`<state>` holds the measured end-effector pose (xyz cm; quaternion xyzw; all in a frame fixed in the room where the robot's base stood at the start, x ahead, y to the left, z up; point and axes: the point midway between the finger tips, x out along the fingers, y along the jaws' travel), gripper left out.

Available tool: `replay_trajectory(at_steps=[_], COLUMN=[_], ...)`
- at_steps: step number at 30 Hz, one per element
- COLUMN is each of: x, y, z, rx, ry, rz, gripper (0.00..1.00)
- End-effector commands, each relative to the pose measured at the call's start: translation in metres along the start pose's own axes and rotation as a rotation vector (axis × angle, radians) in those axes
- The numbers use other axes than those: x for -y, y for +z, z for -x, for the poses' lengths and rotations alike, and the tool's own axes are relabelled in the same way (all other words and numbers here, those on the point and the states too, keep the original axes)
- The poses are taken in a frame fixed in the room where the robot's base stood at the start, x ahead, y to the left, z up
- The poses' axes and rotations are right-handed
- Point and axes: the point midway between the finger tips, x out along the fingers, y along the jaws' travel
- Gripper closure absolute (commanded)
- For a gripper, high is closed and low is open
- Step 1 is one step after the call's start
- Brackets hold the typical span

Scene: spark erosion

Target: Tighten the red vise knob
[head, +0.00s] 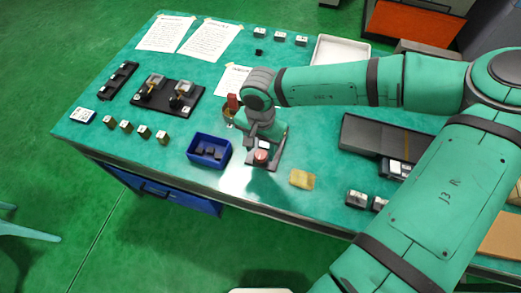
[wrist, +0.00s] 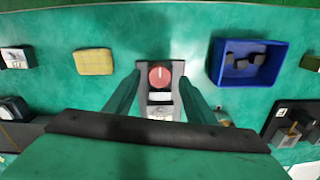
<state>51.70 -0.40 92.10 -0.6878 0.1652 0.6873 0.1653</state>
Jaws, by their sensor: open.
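The red vise knob (head: 261,155) is round and sits at the near end of a grey vise (head: 277,157) on the green table. In the wrist view the knob (wrist: 160,71) shows from above, with a pale line on its face. My gripper (wrist: 160,78) is open, pointing down over the vise. Its two green fingers are on either side of the knob with gaps between, and hold nothing. Their height above the knob is hard to tell. In the head view my arm hides the far part of the vise and most of my gripper (head: 262,137).
A blue bin (head: 193,151) with dark blocks stands left of the vise. A yellow sponge-like block (head: 302,179) lies to its right. A red-topped item (head: 232,102) stands close behind my wrist. A dark tray (head: 360,135) is farther right. The table's near edge is clear.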

Motion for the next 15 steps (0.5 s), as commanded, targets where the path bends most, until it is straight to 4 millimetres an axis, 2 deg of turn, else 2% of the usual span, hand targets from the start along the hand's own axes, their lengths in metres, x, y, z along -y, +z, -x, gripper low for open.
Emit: replay_trajectory(at_steps=[6,15], x=[0.000,0.000], y=[0.000,0.000], z=[-0.015,-0.017], rx=[0.000,0.000], ry=[0.000,0.000], rz=[-0.001,-0.001], gripper=[0.50,0.50])
